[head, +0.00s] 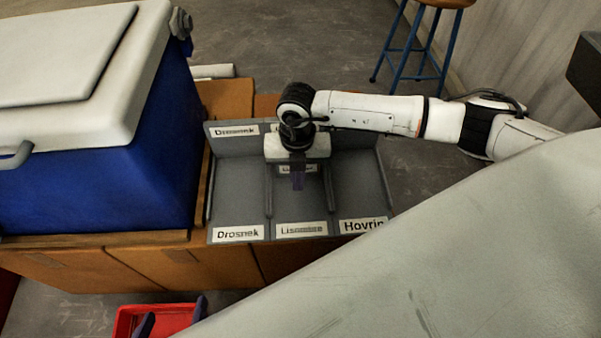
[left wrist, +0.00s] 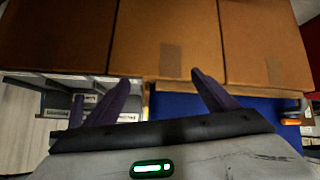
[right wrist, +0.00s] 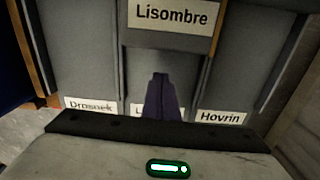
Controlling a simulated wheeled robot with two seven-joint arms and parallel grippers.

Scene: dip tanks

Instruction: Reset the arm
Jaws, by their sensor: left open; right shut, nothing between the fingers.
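My right arm reaches in from the right in the head view. Its gripper (head: 297,180) is over the middle compartment of a grey sorting bin (head: 238,190), pointing down, with its fingers together and nothing between them. In the right wrist view the closed fingers (right wrist: 161,95) show in front of the compartment labelled Lisombre. My left gripper (head: 172,318) is at the bottom of the head view, with two dark fingertips over a red tray (head: 128,322). In the left wrist view its fingers (left wrist: 160,90) are apart and empty, with brown boxes beyond.
The bin's compartments read Drosnek, Lisombre and Hovrin. A blue cooler (head: 160,130) with a white lid stands left of the bin. Cardboard boxes (head: 150,270) are below them. A stool (head: 425,45) stands at the back. A large pale surface hides the lower right.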

